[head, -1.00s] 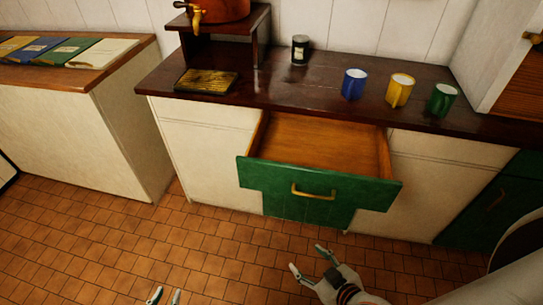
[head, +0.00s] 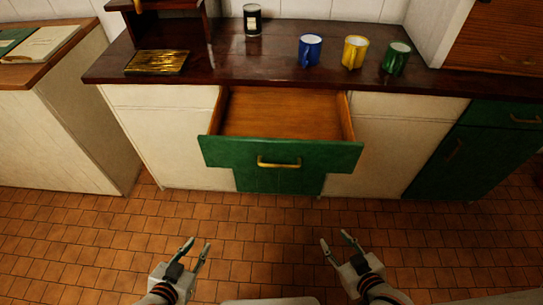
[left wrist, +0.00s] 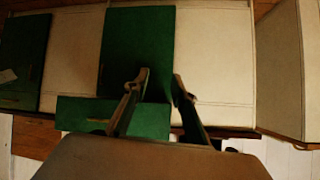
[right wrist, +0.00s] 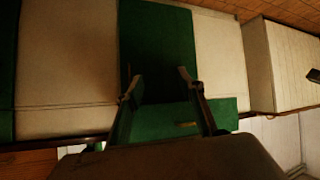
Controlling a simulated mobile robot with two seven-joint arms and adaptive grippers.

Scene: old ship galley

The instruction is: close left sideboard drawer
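The green-fronted drawer (head: 225,153) with a brass handle (head: 279,162) is pulled out of the sideboard, and its wooden inside looks empty. Its green front also shows in the left wrist view (left wrist: 80,110) and in the right wrist view (right wrist: 222,108). My left gripper (head: 199,245) is open and empty above the floor, in front of and below the drawer's left part. My right gripper (head: 335,241) is open and empty in front of the drawer's right part. Both are apart from the drawer.
The dark sideboard top (head: 270,75) carries a blue mug (head: 310,51), a yellow mug (head: 354,52), a green mug (head: 396,58), a dark jar (head: 252,20) and a golden ridged slab (head: 157,62). A pale counter (head: 60,130) stands at left. The tiled floor ahead is clear.

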